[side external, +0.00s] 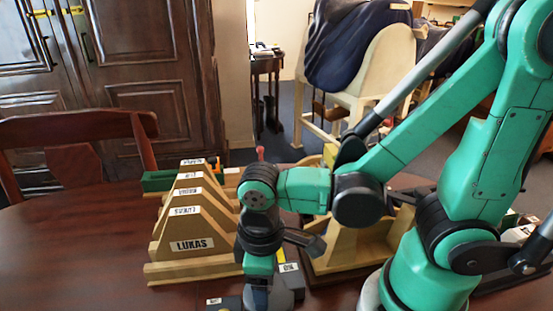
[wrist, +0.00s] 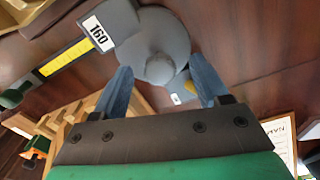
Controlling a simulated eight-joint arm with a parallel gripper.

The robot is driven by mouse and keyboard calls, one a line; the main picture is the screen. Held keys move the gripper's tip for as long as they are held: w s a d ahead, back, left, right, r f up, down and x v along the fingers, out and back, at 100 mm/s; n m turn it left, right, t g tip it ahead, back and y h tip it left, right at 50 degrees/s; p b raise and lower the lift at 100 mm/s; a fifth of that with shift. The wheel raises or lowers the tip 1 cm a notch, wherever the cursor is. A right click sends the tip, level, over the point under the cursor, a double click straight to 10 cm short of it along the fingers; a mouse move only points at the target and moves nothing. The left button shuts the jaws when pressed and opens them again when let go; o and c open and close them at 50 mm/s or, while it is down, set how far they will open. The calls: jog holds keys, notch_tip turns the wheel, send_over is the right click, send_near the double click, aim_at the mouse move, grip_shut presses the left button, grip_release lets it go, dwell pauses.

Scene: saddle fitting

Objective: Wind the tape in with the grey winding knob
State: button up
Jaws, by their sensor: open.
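The grey winding knob (wrist: 158,42) is a round disc with a raised centre at the top middle of the wrist view. It sits on a grey tape case with a white "160" label (wrist: 98,33). The yellow tape (wrist: 66,57) runs out from the case to the lower left. My gripper (wrist: 160,66) is open, with one blue-grey finger on each side of the knob's near part; I cannot tell whether they touch it. In the side view my gripper (side external: 257,297) points down at the table's front, beside the case (side external: 291,281).
A wooden rack with name labels (side external: 190,222) stands left of my gripper, and a wooden stand (side external: 352,250) is to its right. A labelled paper board (wrist: 281,140) shows at the wrist view's right. The table's left (side external: 70,245) is clear.

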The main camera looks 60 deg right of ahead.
grip_shut()
jog(key=shift+m, duration=0.3)
jog(key=m, duration=1)
jog(key=shift+m, duration=0.4)
jog(key=m, duration=1)
jog(key=shift+m, duration=0.3)
